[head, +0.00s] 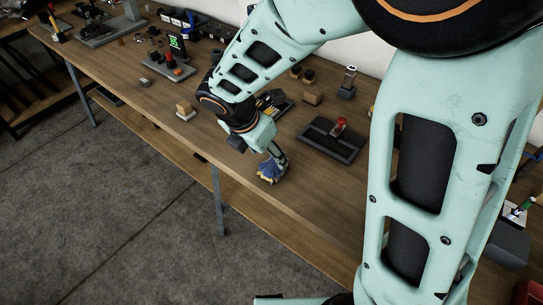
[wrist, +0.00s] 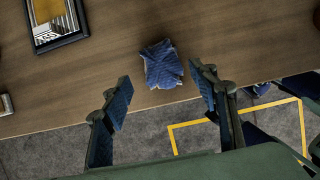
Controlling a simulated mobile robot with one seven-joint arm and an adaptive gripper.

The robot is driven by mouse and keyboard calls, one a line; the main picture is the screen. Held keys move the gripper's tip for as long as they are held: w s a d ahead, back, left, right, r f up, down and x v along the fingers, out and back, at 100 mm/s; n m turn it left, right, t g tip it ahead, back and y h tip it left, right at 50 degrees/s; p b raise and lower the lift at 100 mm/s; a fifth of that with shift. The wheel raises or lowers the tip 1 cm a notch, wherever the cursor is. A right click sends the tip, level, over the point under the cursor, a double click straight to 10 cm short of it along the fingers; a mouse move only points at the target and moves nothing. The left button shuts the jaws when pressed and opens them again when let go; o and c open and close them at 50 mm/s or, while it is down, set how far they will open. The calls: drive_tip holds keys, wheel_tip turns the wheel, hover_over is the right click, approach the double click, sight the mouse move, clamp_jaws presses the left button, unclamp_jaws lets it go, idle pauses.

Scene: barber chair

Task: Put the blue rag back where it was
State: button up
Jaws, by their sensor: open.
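The blue rag (wrist: 162,64) lies crumpled on the wooden workbench, close to its front edge. In the head view, the rag (head: 267,174) shows just under the end of my arm, partly covered by the fingers. My gripper (wrist: 161,76) is open, with one finger on each side of the rag in the wrist view. Clear bench shows between the rag and each finger there. My gripper (head: 274,160) points down at the bench in the head view. I cannot tell how high the fingertips are above the rag.
The workbench (head: 225,165) has a dark tray with a red-topped item (head: 338,128) to the right, and small blocks (head: 185,109) to the left. A framed picture-like item (wrist: 56,20) lies at upper left in the wrist view. Bare bench surrounds the rag; the grey floor (head: 110,200) lies beyond the edge.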

drive_tip(key=v, duration=0.5)
drive_tip(key=shift+r+p, duration=0.1)
drive_tip(key=shift+p, duration=0.3)
